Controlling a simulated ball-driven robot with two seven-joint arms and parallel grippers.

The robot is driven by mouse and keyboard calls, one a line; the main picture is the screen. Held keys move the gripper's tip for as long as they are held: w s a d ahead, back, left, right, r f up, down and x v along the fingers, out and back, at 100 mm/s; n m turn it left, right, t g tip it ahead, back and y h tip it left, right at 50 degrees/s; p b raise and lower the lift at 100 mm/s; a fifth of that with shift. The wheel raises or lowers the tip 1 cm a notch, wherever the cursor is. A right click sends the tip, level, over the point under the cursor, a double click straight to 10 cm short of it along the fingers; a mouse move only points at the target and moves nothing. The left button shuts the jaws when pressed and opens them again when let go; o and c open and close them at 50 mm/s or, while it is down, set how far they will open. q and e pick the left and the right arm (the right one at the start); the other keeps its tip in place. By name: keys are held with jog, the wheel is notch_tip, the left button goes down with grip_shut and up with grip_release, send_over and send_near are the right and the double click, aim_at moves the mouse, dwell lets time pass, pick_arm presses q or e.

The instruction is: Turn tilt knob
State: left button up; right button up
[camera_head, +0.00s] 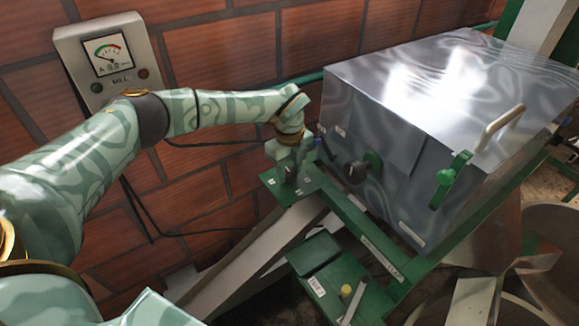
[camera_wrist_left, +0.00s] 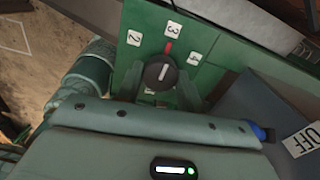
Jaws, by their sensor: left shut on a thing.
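The tilt knob (camera_wrist_left: 161,74) is round and black with a white line on its face. It sits on a green panel (camera_wrist_left: 187,40) with number labels 2, 3 and 4 around it. A red mark lies between the knob and label 3, and the white line points roughly toward it. My left gripper (camera_wrist_left: 158,90) is shut on the knob, a finger on each side. In the head view, my left gripper (camera_head: 291,172) is over the green plate (camera_head: 272,180), and the knob is mostly hidden there. My right gripper is not in view.
A gauge box (camera_head: 110,60) hangs on the brick wall. An OFF label (camera_wrist_left: 300,140) is near the gripper.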

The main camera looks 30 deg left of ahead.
aim_at(289, 171)
pick_arm(q)
jog(key=shift+w+r, duration=0.1)
dwell(0.5)
jog(key=o, duration=1)
notch_tip(289, 171, up, 16)
jog(key=shift+r+b, duration=0.15)
jog(key=shift+b, duration=0.6)
